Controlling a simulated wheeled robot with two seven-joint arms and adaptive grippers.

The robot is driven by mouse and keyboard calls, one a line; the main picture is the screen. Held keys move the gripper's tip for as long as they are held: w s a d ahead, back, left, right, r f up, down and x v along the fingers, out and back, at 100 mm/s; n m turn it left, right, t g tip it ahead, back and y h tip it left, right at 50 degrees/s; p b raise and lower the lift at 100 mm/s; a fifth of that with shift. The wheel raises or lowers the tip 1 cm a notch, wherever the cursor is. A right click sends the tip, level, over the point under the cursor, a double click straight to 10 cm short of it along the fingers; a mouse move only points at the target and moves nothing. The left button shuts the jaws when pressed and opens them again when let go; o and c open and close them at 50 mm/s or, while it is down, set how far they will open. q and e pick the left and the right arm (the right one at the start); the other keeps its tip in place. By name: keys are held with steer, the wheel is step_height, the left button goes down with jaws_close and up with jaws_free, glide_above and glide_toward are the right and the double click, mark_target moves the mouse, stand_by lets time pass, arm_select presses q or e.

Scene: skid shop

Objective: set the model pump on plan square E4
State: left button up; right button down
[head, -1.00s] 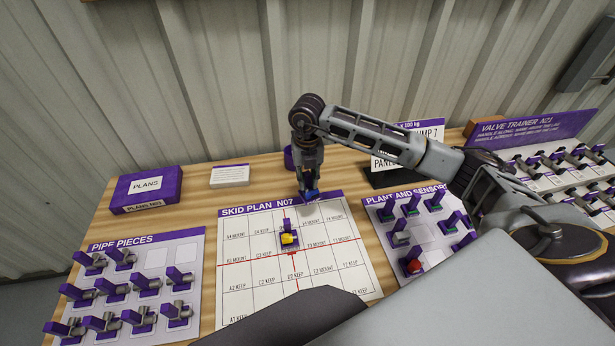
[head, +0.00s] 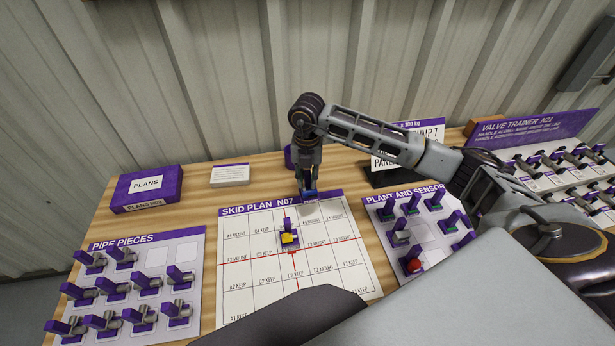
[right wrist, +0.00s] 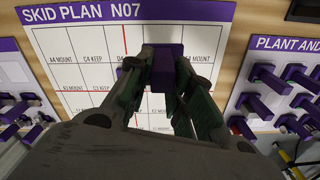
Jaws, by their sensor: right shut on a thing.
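My right gripper (head: 308,187) is shut on a piece with a purple upright handle, which I take to be the model pump (right wrist: 166,62). In the head view a bit of blue shows at the fingertips; the rest of its body is hidden. The right gripper (right wrist: 165,70) hangs over the top row of the skid plan (head: 237,278), at the top edge right of the red centre line. The small print there reads as mount squares; square E4 is partly covered in the wrist view. I cannot tell whether the piece touches the board. My left gripper is not in view.
A yellow piece with a purple handle (head: 289,238) stands on the plan, just left of and below the held piece. The pipe pieces board (head: 190,252) is at left, the plant and sensors board (head: 428,230) at right. A purple plans box (head: 146,188) stands behind.

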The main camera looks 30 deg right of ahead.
mark_target(308, 188)
steer(key=shift+d, duration=0.15)
stand_by(0.4)
steer(key=shift+f, duration=0.2)
steer(key=shift+f+b, duration=2.05)
steer(key=shift+f, duration=0.45)
steer(key=shift+f, duration=0.25)
steer(key=shift+f+b, duration=1.3)
steer(key=shift+f, duration=0.3)
steer(key=shift+f+b, duration=0.6)
steer(key=shift+f, duration=0.1)
stand_by(1.0)
steer(key=c, duration=1.2)
jaws_free()
steer(key=shift+r+p, duration=0.35)
steer(key=shift+r, duration=0.2)
